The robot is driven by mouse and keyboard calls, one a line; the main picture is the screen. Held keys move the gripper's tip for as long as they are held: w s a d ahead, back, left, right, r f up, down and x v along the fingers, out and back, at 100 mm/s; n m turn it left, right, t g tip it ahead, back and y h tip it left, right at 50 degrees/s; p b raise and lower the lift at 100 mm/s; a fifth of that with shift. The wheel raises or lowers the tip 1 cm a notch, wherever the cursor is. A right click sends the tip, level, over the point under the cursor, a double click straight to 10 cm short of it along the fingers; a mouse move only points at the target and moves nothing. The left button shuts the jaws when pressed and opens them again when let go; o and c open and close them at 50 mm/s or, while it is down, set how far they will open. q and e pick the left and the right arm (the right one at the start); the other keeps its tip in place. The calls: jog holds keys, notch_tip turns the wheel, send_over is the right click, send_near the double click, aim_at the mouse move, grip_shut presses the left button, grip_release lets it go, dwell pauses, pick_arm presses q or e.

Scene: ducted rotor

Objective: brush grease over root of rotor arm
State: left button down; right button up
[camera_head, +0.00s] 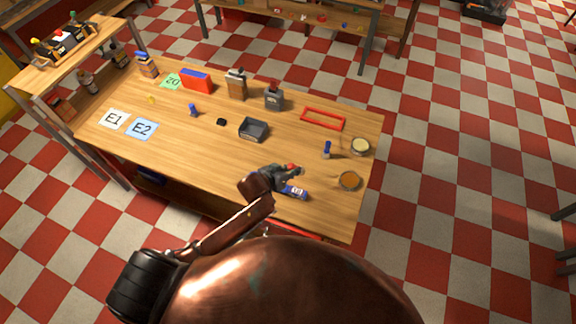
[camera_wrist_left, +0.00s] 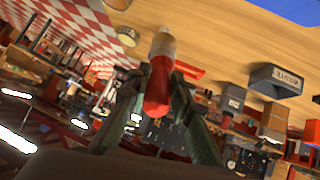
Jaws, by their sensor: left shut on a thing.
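My left gripper (camera_head: 283,172) is over the front right part of the wooden table (camera_head: 205,150). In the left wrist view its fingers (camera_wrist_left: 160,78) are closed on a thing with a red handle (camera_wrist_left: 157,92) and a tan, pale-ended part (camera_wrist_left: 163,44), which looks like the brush. A tin with amber contents (camera_head: 349,181) and a tin with pale contents (camera_head: 361,146) stand near the right edge. I cannot tell which holds grease. I cannot make out a rotor arm for certain. My right gripper is not in view.
A blue labelled block (camera_head: 296,193) lies just below the gripper. A small blue-topped piece (camera_head: 326,150), a red frame (camera_head: 322,119), a dark tray (camera_head: 253,130) and grey containers (camera_head: 274,98) stand farther back. Cards E1 (camera_head: 113,120) and E2 (camera_head: 142,129) lie left.

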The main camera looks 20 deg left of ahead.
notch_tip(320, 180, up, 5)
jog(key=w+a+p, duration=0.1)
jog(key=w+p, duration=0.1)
jog(key=p, duration=0.1)
pick_arm(q)
notch_tip(320, 180, down, 6)
jog(key=s+m+h+b, duration=0.1)
jog(key=s+b, duration=0.1)
jog(key=b, duration=0.3)
jog(key=shift+s+a+m+t, duration=0.25)
jog(key=shift+a+m+t, duration=0.05)
jog(key=shift+a, duration=0.15)
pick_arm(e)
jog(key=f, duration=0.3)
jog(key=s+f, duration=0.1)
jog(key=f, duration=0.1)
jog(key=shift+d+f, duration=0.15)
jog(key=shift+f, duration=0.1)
